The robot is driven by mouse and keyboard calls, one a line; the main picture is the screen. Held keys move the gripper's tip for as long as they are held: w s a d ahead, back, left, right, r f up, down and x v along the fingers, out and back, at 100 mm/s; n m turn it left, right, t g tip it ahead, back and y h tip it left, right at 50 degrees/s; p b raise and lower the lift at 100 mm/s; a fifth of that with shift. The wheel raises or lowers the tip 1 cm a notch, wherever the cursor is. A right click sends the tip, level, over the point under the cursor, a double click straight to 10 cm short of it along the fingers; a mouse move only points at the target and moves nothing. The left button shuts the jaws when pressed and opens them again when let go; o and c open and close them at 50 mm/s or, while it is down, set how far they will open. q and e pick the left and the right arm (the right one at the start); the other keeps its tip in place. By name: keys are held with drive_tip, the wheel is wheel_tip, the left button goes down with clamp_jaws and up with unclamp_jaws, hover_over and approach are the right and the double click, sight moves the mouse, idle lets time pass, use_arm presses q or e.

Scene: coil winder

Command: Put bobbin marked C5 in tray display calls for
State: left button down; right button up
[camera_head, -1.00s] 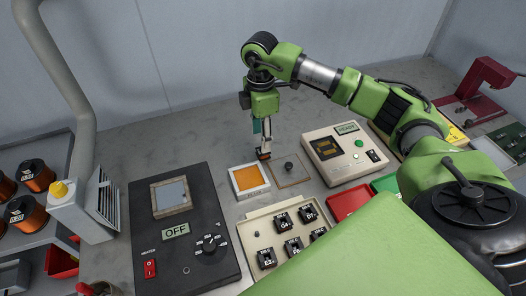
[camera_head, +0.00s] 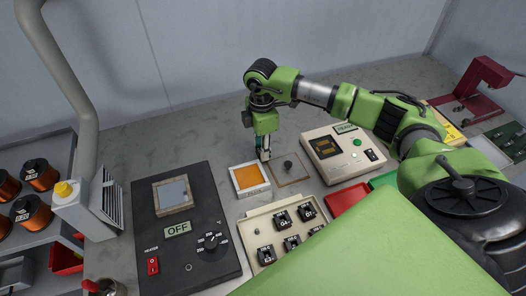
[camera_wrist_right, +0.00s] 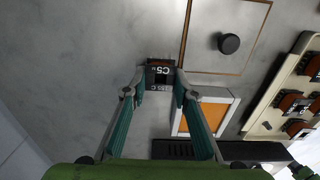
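The bobbin marked C5 (camera_wrist_right: 160,73) is small, dark and reddish-brown, and sits between the fingertips of my right gripper (camera_wrist_right: 158,80). The fingers appear closed on its sides. In the head view the right gripper (camera_head: 264,156) points down beside the white-framed orange pad (camera_head: 250,178), behind it. A cream device with a display (camera_head: 345,128) stands to its right; its text is too small to read surely. A red tray (camera_head: 347,199) and a partly hidden green tray (camera_head: 382,181) lie near it, and a yellow tray (camera_head: 450,131) is further back. My left gripper is out of view.
A cream rack (camera_head: 257,230) holds several dark marked bobbins. A black heater panel (camera_head: 186,240) reads OFF. A square outlined plate with a black knob (camera_head: 289,165) lies beside the orange pad. Copper spools (camera_head: 38,174) stand at left.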

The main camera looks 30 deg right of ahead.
drive_tip(key=shift+r, duration=0.1)
drive_tip(key=shift+w+r, duration=0.1)
drive_tip(key=shift+r, duration=0.35)
wheel_tip(320, 180, up, 2)
drive_tip(key=shift+r+b, duration=0.15)
drive_tip(key=shift+b, duration=0.15)
drive_tip(key=s+a+r+b, duration=0.1)
drive_tip(key=s+a+r, duration=0.1)
drive_tip(key=s+r, duration=0.1)
drive_tip(key=shift+s+r, duration=0.4)
drive_tip(key=shift+r, duration=0.5)
drive_tip(key=shift+o, duration=0.2)
drive_tip(key=s+a+r+b, duration=0.1)
drive_tip(key=s+a+r, duration=0.3)
drive_tip(key=s, duration=0.3)
drive_tip(key=shift+s+a+b, duration=0.15)
drive_tip(key=shift+b, duration=0.25)
drive_tip(key=shift+s+a+r, duration=0.35)
drive_tip(key=shift+s+r, duration=0.1)
drive_tip(key=shift+s, duration=0.2)
drive_tip(key=shift+c, duration=0.2)
